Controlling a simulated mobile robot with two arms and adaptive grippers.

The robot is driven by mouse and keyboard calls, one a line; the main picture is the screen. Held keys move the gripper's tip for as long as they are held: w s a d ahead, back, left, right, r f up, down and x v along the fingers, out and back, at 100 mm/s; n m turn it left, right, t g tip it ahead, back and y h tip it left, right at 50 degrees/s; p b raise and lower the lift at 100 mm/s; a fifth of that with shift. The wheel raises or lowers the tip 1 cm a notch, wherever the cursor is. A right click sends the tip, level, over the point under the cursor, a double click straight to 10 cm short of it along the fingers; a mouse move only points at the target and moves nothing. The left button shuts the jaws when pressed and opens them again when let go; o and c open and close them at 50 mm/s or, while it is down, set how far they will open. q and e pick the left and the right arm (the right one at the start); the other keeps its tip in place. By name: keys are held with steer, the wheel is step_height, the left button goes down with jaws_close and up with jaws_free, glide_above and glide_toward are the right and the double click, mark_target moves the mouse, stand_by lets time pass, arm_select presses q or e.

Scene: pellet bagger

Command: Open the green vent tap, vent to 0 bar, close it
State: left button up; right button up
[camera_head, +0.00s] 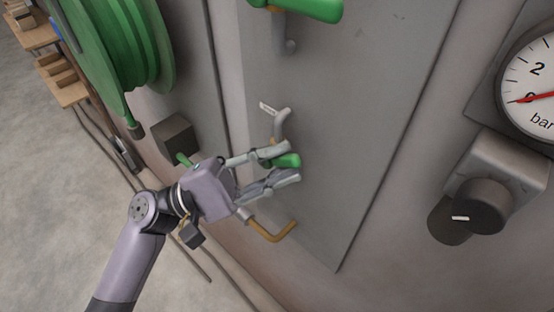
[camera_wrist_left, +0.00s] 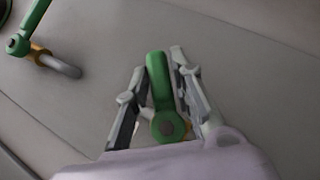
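The green vent tap (camera_head: 287,160) sits low on the grey panel, with a bent grey pipe above it and a brass elbow pipe (camera_head: 278,234) below. In the left wrist view its green lever (camera_wrist_left: 156,75) points away from my palm, with its round pivot near the palm. My left gripper (camera_head: 285,166) has its fingers on either side of the lever. The fingers are apart, with a gap on the left; whether the right finger touches is unclear. The pressure gauge (camera_head: 545,80) is cut off at the right edge; its red needle lies over the 0 mark. My right gripper is out of view.
Another green-handled tap (camera_head: 310,8) is higher on the panel and shows in the wrist view (camera_wrist_left: 32,25). A black knob (camera_head: 482,205) is under the gauge. A green hose reel (camera_head: 120,45) hangs at upper left. A small white tag (camera_head: 267,108) is above the tap.

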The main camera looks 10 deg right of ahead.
arm_select(q)
steer(key=o, duration=0.3)
steer(key=v, duration=1.2)
